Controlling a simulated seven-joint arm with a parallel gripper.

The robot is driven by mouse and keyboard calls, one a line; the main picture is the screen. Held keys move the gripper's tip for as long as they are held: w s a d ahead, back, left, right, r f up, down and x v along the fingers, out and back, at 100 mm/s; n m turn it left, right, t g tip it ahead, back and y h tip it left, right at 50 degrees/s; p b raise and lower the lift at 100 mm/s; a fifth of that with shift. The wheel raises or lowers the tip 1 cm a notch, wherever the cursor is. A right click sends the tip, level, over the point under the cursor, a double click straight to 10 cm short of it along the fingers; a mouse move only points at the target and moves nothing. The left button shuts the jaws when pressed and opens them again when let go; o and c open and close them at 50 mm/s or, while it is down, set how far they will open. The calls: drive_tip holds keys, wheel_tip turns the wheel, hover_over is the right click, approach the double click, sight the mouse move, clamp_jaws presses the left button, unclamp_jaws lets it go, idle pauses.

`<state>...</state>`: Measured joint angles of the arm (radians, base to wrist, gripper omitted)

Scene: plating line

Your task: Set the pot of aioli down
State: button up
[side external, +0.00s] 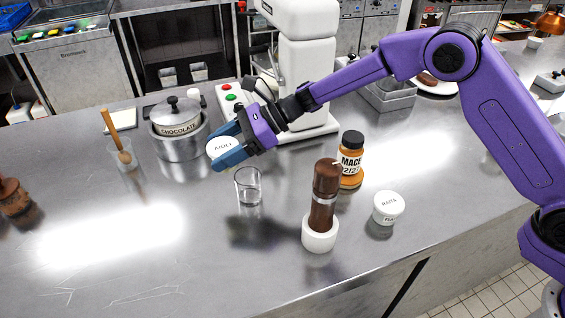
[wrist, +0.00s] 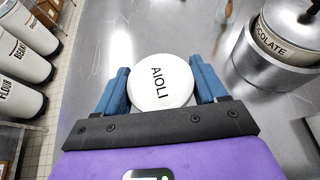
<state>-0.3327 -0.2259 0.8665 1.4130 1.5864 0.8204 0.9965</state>
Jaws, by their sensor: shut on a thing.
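The pot of aioli (side external: 222,147) is a small white pot with a lettered white lid. My gripper (side external: 228,148) has its blue fingers shut on it, one on each side. In the side view the pot is partly hidden by the fingers and appears held above the steel counter, behind and left of a clear glass. In the wrist view the aioli lid (wrist: 160,82) faces the camera between the two blue fingers (wrist: 161,88). The pot's underside is hidden, so its exact height cannot be told.
A chocolate pot (side external: 179,130) stands just left of the gripper. An empty glass (side external: 249,186), a pepper mill (side external: 323,200), a mace jar (side external: 350,160) and a raita pot (side external: 388,207) stand nearer the front. A white mixer (side external: 308,80) is behind. The front-left counter (side external: 130,230) is clear.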

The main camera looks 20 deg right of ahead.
drive_tip(key=w+d+m+t, duration=0.1)
drive_tip(key=w+d, duration=0.2)
drive_tip(key=d, duration=0.5)
drive_tip(key=w+d, duration=0.4)
drive_tip(key=d, duration=0.4)
drive_tip(key=shift+s+f, duration=0.2)
drive_tip(key=shift+f, duration=4.7)
drive_tip(key=shift+f, duration=0.15)
drive_tip(key=o, duration=1.1)
